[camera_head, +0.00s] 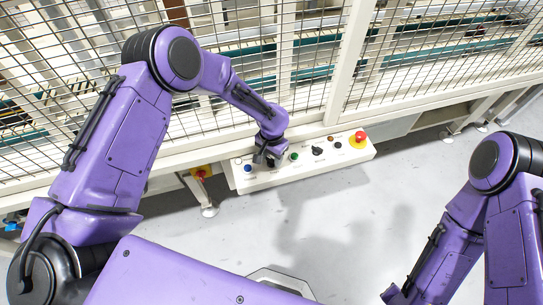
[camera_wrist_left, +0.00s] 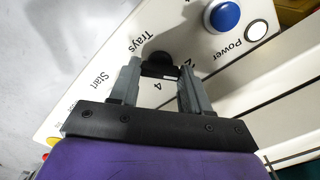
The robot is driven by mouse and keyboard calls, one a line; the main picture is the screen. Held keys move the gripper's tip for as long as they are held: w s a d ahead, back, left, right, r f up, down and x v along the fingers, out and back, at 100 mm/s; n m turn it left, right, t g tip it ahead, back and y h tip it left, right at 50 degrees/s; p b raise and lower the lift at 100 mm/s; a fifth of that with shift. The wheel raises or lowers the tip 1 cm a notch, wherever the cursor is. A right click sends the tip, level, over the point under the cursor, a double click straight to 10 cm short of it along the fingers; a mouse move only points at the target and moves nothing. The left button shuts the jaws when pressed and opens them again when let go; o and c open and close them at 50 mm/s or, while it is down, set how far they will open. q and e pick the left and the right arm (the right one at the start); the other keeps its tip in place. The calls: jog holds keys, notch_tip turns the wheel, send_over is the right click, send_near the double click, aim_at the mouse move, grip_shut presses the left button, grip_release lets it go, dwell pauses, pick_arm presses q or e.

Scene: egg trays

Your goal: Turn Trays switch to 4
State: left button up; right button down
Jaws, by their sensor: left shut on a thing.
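The control panel (camera_head: 325,167) is a white box on the front of the fence. In the left wrist view, the black Trays switch (camera_wrist_left: 158,60) sits beside the printed word "Trays" on this panel (camera_wrist_left: 95,40). A "4" is printed between the fingers, and a partly covered "2" lies to the right. My left gripper (camera_head: 266,160) is at the panel's left part. In the left wrist view, this gripper (camera_wrist_left: 160,74) has its two grey fingers on either side of the switch, closed on it. The switch's exact pointing direction is unclear. My right gripper is out of view.
A blue button (camera_wrist_left: 224,15) and a white Power button (camera_wrist_left: 257,31) are close to the switch. A green button (camera_head: 293,157), a black knob (camera_head: 317,151) and a red emergency stop (camera_head: 359,137) are farther right. Wire fencing rises behind the panel. The floor in front is clear.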

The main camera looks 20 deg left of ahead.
aim_at(272, 159)
pick_arm(q)
jog(key=m, duration=1.2)
jog(key=shift+w, duration=0.1)
jog(key=shift+m, duration=2.2)
jog(key=shift+r, duration=0.1)
jog(key=o, duration=1.1)
jog(key=shift+c, duration=0.2)
notch_tip(272, 159, up, 10)
jog(key=b, duration=0.1)
jog(key=shift+r, duration=0.25)
